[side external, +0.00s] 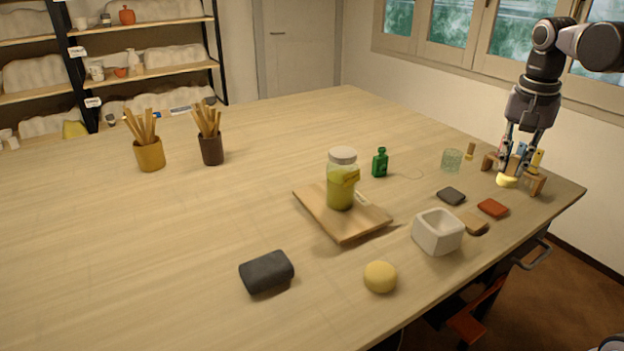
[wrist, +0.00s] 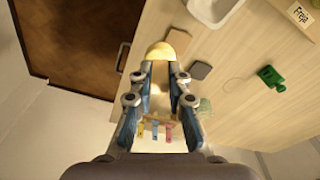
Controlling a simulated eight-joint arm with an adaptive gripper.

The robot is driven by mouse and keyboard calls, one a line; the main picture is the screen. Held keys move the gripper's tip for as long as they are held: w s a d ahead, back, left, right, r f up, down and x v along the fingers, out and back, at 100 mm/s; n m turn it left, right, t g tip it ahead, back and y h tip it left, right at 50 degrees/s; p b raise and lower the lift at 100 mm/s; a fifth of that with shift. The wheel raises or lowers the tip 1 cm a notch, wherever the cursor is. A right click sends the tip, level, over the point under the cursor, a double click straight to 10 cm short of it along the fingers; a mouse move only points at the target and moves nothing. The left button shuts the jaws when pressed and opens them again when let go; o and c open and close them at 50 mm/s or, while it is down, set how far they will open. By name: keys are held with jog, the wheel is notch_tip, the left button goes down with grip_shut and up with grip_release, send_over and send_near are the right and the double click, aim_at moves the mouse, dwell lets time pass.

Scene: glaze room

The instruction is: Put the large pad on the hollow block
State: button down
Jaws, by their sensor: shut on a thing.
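My gripper (side external: 510,176) is at the far right of the table, fingers pointing down, shut on a pale yellow rounded piece. This yellow piece (wrist: 165,52) shows at the fingertips in the wrist view, where my gripper (wrist: 160,72) hides part of it. The white hollow block (side external: 438,231) has a square opening, facing up and empty as far as I see; its edge shows in the wrist view (wrist: 215,8). A thick dark grey pad (side external: 266,271) lies at the front left, the largest pad-like thing. I cannot tell which piece the task calls the large pad.
A small wooden rack (side external: 537,183) with coloured tools stands close around my gripper. Grey (side external: 451,196), red (side external: 492,208) and tan (side external: 474,226) pads lie near the hollow block. A jar (side external: 341,180) stands on a board. A yellow sponge (side external: 381,277) lies in front.

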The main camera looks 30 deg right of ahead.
jog(key=w+a+f, duration=0.4)
jog(key=a, duration=0.1)
jog(key=w+a+f, duration=0.2)
jog(key=w+a, duration=0.1)
jog(key=shift+f, duration=2.2)
jog(key=shift+f, duration=0.15)
jog(key=c, duration=1.3)
grip_release()
notch_tip(320, 180, up, 12)
jog(key=a, duration=0.1)
jog(key=s+a+f+n+t, duration=0.1)
jog(key=s+f+n+t, duration=0.1)
jog(key=f+n, duration=0.2)
jog(key=s+a+f+n+t+y, duration=0.1)
jog(key=s+a+f+n+t, duration=0.1)
jog(key=f+n, duration=0.3)
jog(key=s+a+f+n+t, duration=0.2)
jog(key=s+f+n, duration=0.1)
jog(key=f+n, duration=0.1)
jog(key=shift+s+a+f+t, duration=0.3)
jog(key=shift+s+f, duration=0.1)
jog(key=shift+f, duration=0.15)
